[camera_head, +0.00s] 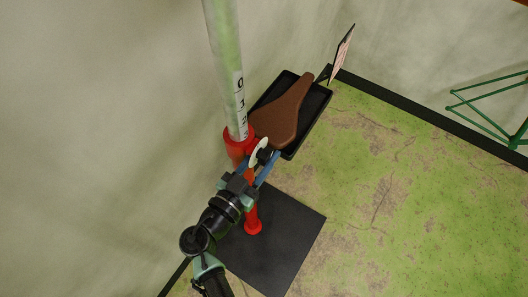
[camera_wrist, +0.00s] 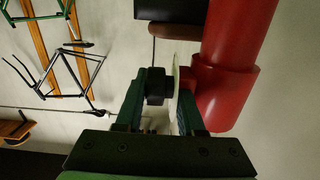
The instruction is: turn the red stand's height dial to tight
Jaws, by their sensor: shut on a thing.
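The red stand (camera_head: 239,141) is an upright with a red collar around a pale tube marked with numbers. It also fills the right of the wrist view (camera_wrist: 225,85). The height dial, a black knob (camera_wrist: 155,86) with a thin white disc (camera_wrist: 176,72) seen nearly edge-on, sits beside the red collar. The white disc (camera_head: 259,151) also shows in the head view. My gripper (camera_wrist: 160,95) has its fingers on either side of the dial, shut on it. The disc's markings and the dial's setting cannot be read in either view.
A brown saddle (camera_head: 283,112) lies on a black tray (camera_head: 316,103) just behind the stand. A black mat (camera_head: 291,226) lies under the stand. A green frame (camera_head: 489,119) stands at the far right. Bike frames (camera_wrist: 75,72) hang on the wall. The green floor at right is clear.

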